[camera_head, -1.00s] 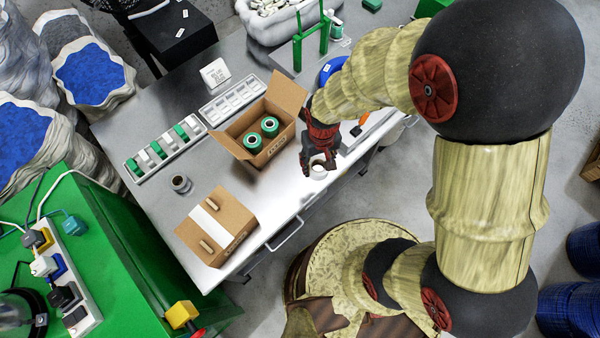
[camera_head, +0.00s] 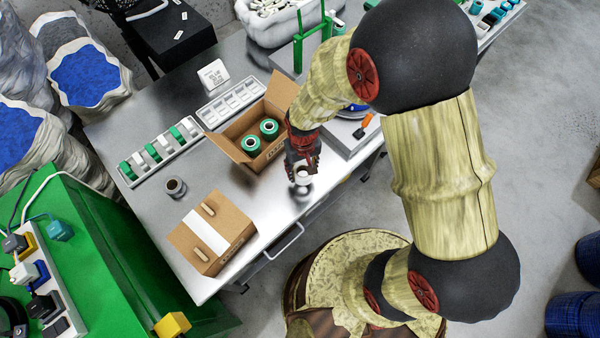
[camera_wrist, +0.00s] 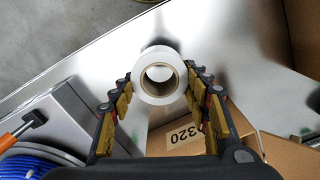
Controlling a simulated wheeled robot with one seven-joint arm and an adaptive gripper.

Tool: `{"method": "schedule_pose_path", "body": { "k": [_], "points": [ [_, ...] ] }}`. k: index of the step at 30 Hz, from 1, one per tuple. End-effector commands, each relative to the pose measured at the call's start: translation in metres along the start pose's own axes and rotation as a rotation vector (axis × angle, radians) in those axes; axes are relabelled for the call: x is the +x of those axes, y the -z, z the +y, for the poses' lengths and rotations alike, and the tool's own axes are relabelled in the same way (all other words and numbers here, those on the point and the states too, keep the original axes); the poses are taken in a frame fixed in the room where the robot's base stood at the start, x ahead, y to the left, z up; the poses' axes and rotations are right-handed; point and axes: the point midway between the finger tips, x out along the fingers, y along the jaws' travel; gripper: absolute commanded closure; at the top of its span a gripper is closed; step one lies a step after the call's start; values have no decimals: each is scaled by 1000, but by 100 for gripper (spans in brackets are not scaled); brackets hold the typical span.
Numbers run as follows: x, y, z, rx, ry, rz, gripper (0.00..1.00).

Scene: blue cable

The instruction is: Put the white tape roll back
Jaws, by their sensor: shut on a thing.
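The white tape roll (camera_head: 302,175) is held in my gripper (camera_head: 302,169), close to the table's front edge and right of the open cardboard box. In the wrist view the same roll (camera_wrist: 160,53) sits between the fingertips of my gripper (camera_wrist: 160,82), its round hole facing the camera. The fingers press on it from both sides. It appears to be a little above the metal table (camera_head: 140,215); the exact gap is hard to tell.
The open box (camera_head: 272,158) holds two green rolls (camera_head: 269,127). Bare table lies between the boxes.

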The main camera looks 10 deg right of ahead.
Motion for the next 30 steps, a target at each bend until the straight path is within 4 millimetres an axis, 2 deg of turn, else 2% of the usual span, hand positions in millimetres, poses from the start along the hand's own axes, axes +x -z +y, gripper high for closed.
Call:
{"method": "schedule_pose_path", "body": {
  "k": [1,10,16,28,29,30],
  "points": [
    [8,4,0,0,0,-2,78],
    [24,19,-1,0,0,0,78],
    [53,18,-1,0,0,-2,78],
    [56,18,-1,0,0,0,78],
    [56,18,-1,0,0,0,52],
    [55,18,-1,0,0,0,50]
  ]
}}
